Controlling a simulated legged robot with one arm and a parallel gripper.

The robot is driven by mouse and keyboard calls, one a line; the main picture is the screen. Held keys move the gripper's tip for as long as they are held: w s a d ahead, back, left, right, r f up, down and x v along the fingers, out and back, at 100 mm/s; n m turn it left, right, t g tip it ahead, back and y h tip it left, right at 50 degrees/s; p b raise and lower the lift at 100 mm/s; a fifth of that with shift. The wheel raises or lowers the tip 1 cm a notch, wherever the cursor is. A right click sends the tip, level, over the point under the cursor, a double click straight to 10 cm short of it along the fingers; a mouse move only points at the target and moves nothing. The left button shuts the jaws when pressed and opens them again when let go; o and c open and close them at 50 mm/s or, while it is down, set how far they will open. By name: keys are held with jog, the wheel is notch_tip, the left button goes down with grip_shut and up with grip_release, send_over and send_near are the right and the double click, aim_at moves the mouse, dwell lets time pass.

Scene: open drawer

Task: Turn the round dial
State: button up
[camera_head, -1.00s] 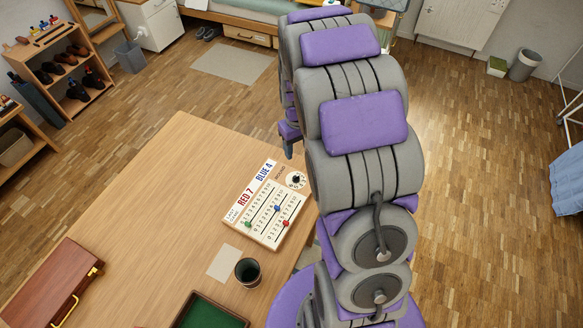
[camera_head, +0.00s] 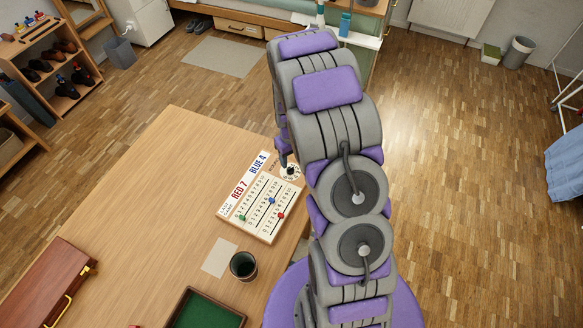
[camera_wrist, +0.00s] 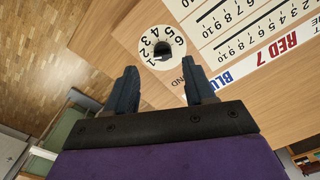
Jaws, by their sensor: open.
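The round dial (camera_head: 290,170) is white with a dark knob and sits at the upper right corner of a white score board (camera_head: 251,196) on the table. In the wrist view, the dial (camera_wrist: 162,46) shows a ring of black numbers around its black knob. My gripper (camera_wrist: 161,86) is open and empty. Its two dark fingers point toward the dial, which lies just past the fingertips and between their lines; they look apart from the knob. In the head view the gripper's tip comes down close by the dial, and my arm hides part of it.
The score board has sliders with green, blue and red knobs. A dark cup (camera_head: 243,266), a green-lined tray (camera_head: 205,311), a beige card (camera_head: 219,257) and a reddish-brown case (camera_head: 46,284) lie on the wooden table (camera_head: 150,190). The table's left part is clear.

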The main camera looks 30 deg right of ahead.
aim_at(290, 168)
jog(key=f+b, duration=0.1)
jog(key=f, duration=0.4)
jog(key=shift+a+f, duration=0.2)
jog(key=shift+c, duration=0.2)
grip_shut()
jog(key=shift+r+m+p, duration=0.1)
jog(key=shift+m+p, duration=0.3)
jog(key=shift+p, duration=0.05)
jog(key=shift+r+m+p, duration=0.1)
jog(key=shift+m+p, duration=0.8)
jog(key=shift+a+m+p, duration=0.1)
jog(key=shift+m+p, duration=1.55)
jog(key=shift+m, duration=0.95)
jog(key=shift+f, duration=0.2)
